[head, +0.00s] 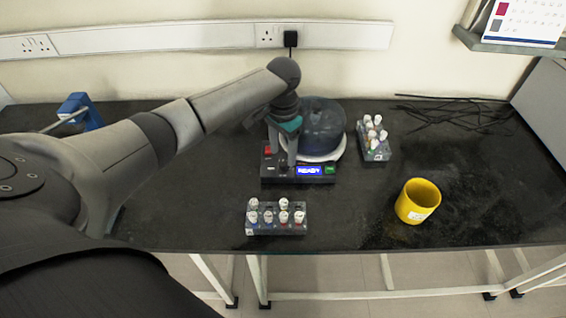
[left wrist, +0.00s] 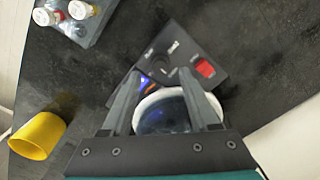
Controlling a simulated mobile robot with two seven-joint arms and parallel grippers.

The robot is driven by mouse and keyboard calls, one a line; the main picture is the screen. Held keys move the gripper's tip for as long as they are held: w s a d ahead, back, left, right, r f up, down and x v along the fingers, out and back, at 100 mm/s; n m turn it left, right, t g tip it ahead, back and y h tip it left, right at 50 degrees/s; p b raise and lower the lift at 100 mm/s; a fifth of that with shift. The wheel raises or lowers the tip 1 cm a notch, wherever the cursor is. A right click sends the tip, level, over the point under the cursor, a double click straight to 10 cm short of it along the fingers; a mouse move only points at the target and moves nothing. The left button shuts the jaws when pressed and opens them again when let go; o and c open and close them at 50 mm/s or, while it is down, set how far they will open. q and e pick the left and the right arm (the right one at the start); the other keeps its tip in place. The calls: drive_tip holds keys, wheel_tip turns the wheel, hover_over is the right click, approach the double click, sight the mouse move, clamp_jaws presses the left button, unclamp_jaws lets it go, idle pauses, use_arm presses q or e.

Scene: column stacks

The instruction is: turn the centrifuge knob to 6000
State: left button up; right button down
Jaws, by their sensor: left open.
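The centrifuge (head: 322,130) stands at the back of the black bench, with a bluish see-through dome on a white rim. Its black front panel has a red switch (head: 268,150), a lit blue display (head: 309,170) reading READY, and a green button (head: 330,169). My left gripper (head: 283,153) points down over the panel's left part and hides the knob in the head view. In the left wrist view the open fingers (left wrist: 160,75) are spread, and the dark round knob (left wrist: 161,64) shows between and just beyond their tips. Contact cannot be told. The knob's setting is too blurred to read.
A tube rack (head: 275,231) stands in front of the centrifuge, and another rack (head: 377,153) to its right. Black cables (head: 455,112) lie at the back right. A blue item (head: 80,110) is at the left.

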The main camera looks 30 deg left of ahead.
sight(283, 163)
use_arm(q)
drive_tip(key=shift+f+b, duration=0.35)
drive_tip(key=shift+f, duration=1.6)
clamp_jaws()
